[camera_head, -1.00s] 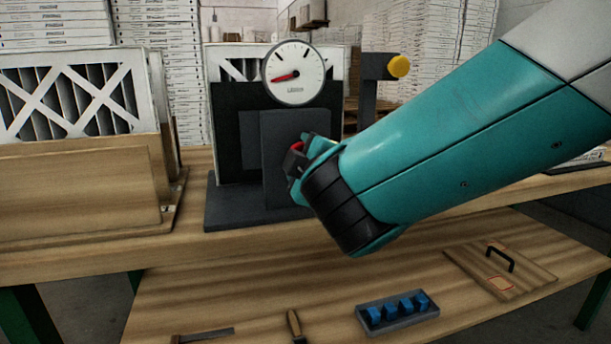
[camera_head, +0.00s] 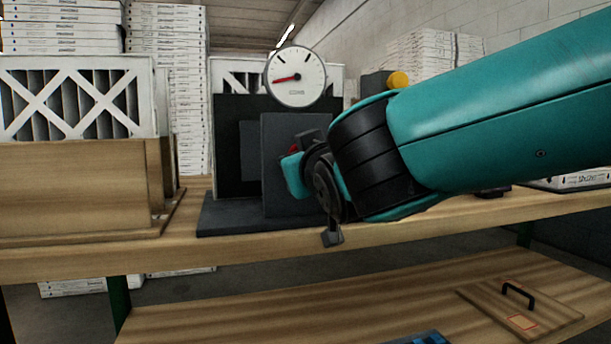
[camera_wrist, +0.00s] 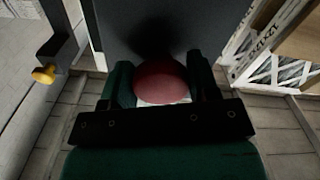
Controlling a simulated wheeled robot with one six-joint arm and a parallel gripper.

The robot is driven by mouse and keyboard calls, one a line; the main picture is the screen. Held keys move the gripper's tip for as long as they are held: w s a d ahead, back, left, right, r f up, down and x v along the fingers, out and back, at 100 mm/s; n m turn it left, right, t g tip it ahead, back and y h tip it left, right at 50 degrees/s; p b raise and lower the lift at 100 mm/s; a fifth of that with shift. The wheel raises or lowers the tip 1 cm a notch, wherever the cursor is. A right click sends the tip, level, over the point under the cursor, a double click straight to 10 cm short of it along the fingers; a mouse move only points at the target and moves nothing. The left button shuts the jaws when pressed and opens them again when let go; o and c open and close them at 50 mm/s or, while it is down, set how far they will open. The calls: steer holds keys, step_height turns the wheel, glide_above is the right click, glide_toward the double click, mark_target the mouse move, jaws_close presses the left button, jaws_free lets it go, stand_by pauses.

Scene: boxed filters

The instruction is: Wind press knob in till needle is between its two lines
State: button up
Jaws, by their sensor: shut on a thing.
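The press (camera_head: 232,208) is a dark block on a flat base on the bench, with a filter behind its plate. Its round white gauge (camera_head: 308,92) stands on top. The red needle (camera_head: 285,79) points left and slightly down, below the dark marks on the upper dial. The red knob (camera_wrist: 160,80) sits on the press face between my two fingers in the wrist view. My gripper (camera_head: 295,170) is shut on it at the press front. In the head view only a sliver of the knob (camera_head: 293,149) shows; the rest is hidden by my gripper.
A yellow knob (camera_head: 398,79) on a dark post stands right of the press; it also shows in the wrist view (camera_wrist: 43,75). A wooden box (camera_head: 75,190) with a filter is at left. A lower shelf (camera_head: 330,305) holds a handled board (camera_head: 520,312).

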steer(key=shift+f+m+b, duration=0.15)
steer(key=shift+m+b, duration=0.15)
steer(key=shift+m, duration=0.1)
steer(key=o, duration=0.9)
steer(key=shift+s, duration=0.2)
steer(key=v, duration=1.7)
steer(key=shift+b, duration=0.3)
